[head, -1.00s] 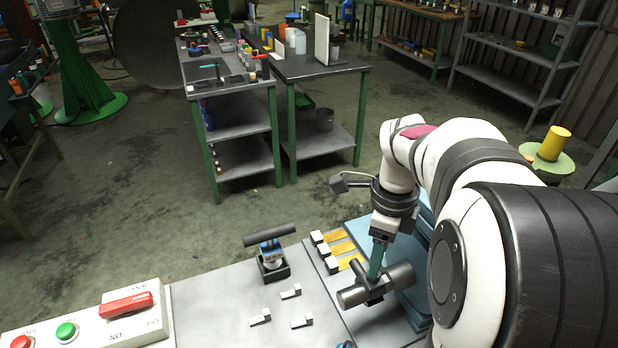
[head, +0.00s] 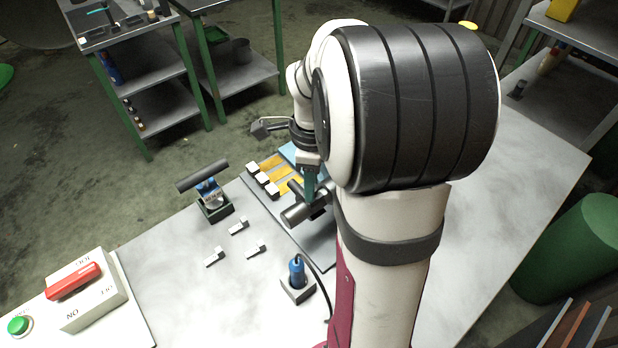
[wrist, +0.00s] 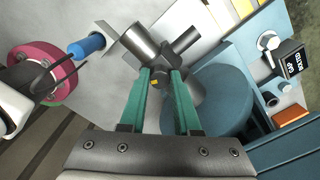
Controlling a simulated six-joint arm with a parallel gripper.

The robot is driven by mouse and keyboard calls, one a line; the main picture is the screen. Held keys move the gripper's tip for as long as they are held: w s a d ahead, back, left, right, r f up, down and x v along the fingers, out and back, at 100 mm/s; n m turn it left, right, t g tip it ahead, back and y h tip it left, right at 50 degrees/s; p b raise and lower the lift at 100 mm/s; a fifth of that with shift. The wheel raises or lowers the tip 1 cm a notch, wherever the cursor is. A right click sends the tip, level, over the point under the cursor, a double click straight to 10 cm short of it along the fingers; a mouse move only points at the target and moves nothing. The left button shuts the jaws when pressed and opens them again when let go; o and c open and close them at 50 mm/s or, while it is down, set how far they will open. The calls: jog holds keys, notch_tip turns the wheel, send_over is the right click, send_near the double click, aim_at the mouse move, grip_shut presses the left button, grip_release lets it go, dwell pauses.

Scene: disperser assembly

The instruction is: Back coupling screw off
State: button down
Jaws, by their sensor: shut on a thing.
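A grey metal assembly of joined cylinders (head: 297,215) lies at the right side of the work table, beside a blue machine body. In the wrist view its large cylinder (wrist: 139,43) and a thinner one (wrist: 184,41) point away from my gripper. My gripper (head: 310,196) reaches down to it with teal fingers. In the wrist view the fingers (wrist: 160,76) stand a little apart, shut on a small dark piece with a yellow mark (wrist: 155,83) at the middle of the assembly. I take this piece to be the coupling screw; its thread is hidden.
A blue tool (head: 297,270) stands in a grey holder with a cable. A T-handled tool (head: 207,188) stands in a dark holder. Several small grey pieces (head: 238,227) and white blocks (head: 262,179) lie nearby. A control box (head: 90,295) is at left.

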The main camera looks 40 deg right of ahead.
dwell(0.3)
jog(key=n, duration=0.5)
jog(key=shift+n, duration=0.4)
jog(key=n, duration=1)
jog(key=shift+n, duration=0.4)
jog(key=shift+s+n, duration=0.1)
jog(key=shift+n, duration=2.5)
jog(key=c, duration=0.6)
grip_release()
